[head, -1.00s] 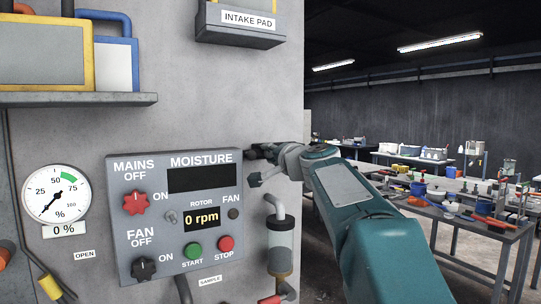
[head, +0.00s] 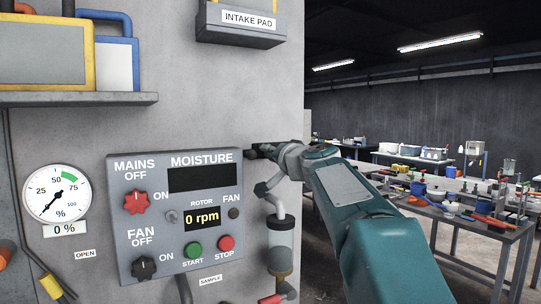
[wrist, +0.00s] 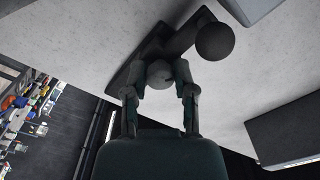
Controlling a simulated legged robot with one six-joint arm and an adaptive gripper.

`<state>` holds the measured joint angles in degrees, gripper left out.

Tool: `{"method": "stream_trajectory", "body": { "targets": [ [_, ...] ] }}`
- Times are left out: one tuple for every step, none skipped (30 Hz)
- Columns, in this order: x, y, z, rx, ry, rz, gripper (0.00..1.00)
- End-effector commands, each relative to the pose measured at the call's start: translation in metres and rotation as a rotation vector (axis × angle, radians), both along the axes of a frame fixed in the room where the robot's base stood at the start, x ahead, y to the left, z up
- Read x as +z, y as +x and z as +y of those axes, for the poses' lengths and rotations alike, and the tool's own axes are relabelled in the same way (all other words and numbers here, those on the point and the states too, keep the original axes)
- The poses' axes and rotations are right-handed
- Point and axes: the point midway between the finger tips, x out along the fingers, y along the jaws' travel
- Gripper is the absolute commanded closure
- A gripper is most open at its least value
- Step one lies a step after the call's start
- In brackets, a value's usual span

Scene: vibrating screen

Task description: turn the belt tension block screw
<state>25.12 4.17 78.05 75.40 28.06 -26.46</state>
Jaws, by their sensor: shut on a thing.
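In the wrist view a dark block (wrist: 150,45) is mounted on the pale wall. A grey rounded screw head (wrist: 160,73) sticks out from it toward me. The fingers of my gripper (wrist: 159,88) stand on either side of this head and are closed on it. My wrist covers the screw there, and the fingertips cannot be made out.
A dark round knob (wrist: 214,41) sits close beside the block. The control panel (head: 215,267) reads 0 rpm, with a glass sample cylinder (head: 283,240) beside it under my wrist. The intake pad box (head: 240,36) is above. Cluttered workbenches (head: 505,232) stand farther right.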

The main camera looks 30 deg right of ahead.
Motion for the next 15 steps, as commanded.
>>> {"method": "stream_trajectory", "body": {
  "targets": [
    [-0.0069, 0.0022, -0.0003, 0.003, 0.002, 0.013, 1.00],
    [-0.0069, 0.0022, -0.0003, 0.003, 0.002, 0.013, 1.00],
    [-0.0069, 0.0022, -0.0004, 0.003, 0.003, 0.013, 0.52],
    [-0.0069, 0.0022, -0.0005, 0.003, 0.003, 0.013, 0.39],
    [-0.0065, 0.0021, -0.0004, 0.003, 0.003, 0.012, 0.30],
    [-0.0060, 0.0019, -0.0004, 0.002, 0.003, 0.011, 0.30],
    [-0.0054, 0.0017, -0.0003, 0.002, 0.003, 0.010, 0.30],
    [-0.0050, 0.0015, -0.0003, 0.001, 0.002, 0.009, 0.30],
    [-0.0043, 0.0013, -0.0003, 0.002, 0.002, 0.008, 0.30],
    [-0.0040, 0.0012, -0.0002, 0.001, 0.002, 0.008, 0.30],
    [-0.0037, 0.0011, -0.0003, 0.001, 0.002, 0.006, 0.30],
    [-0.0033, 0.0010, -0.0003, 0.001, 0.002, 0.006, 0.30],
    [-0.0030, 0.0009, -0.0002, 0.000, 0.002, 0.006, 0.30],
    [-0.0028, 0.0008, -0.0002, 0.001, 0.002, 0.005, 0.30],
    [-0.0026, 0.0005, -0.0002, 0.001, 0.002, 0.005, 0.30]
  ]
}}
